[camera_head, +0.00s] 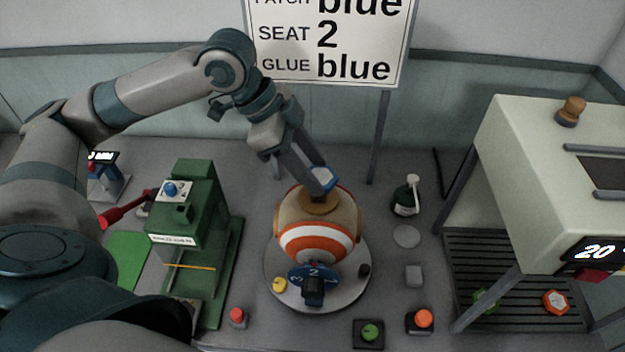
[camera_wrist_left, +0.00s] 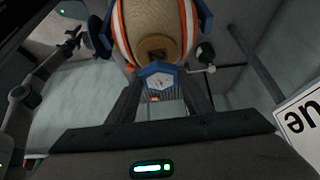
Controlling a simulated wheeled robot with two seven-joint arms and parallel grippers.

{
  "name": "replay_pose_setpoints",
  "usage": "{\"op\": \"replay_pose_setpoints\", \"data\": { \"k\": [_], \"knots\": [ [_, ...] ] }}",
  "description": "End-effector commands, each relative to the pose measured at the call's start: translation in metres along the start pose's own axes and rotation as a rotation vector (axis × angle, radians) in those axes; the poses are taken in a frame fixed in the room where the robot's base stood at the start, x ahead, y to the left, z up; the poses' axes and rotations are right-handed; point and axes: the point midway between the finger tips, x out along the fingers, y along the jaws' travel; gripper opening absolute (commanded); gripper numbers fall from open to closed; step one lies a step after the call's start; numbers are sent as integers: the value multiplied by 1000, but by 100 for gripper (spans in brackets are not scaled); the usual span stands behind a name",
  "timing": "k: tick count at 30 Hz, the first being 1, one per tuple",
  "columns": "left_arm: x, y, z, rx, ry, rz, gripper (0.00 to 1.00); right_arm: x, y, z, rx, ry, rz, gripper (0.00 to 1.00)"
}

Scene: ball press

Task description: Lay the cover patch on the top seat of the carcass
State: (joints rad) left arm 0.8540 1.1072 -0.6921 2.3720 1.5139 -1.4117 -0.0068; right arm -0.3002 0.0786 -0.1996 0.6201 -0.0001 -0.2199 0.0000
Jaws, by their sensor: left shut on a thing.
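My left gripper (camera_head: 320,188) is shut on a blue-edged cover patch (camera_head: 324,178) with a pale face. The patch also shows between the fingers in the left wrist view (camera_wrist_left: 158,76). The carcass (camera_head: 317,240), a tan ball with orange and white bands, sits on a round grey base. Its tan top seat (camera_head: 316,207) lies right by the fingertips and is partly hidden by them. In the left wrist view the round seat (camera_wrist_left: 157,48) bears a mark and is beside the patch. I cannot tell whether patch and seat touch. My right gripper is not in view.
A sign (camera_head: 325,40) reads patch blue, seat 2, glue blue. A green press (camera_head: 187,215) stands left of the carcass. A dark bottle (camera_head: 406,197) stands to its right, and a cream machine (camera_head: 540,160) further right. Buttons line the front, including an orange one (camera_head: 423,318).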

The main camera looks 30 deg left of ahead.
Motion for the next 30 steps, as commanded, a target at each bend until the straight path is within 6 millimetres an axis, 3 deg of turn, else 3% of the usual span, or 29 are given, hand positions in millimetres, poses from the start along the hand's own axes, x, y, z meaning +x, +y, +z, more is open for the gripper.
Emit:
{"op": "replay_pose_setpoints", "data": {
  "k": [5, 17, 30],
  "knots": [
    [2, 0, 1, -1, -1, 2, 25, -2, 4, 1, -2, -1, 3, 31],
    [33, 1, 19, -3, -1, 3, 25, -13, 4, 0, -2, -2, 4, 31],
    [37, 0, 21, -1, -1, 1, 25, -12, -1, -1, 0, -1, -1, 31]
  ]
}}
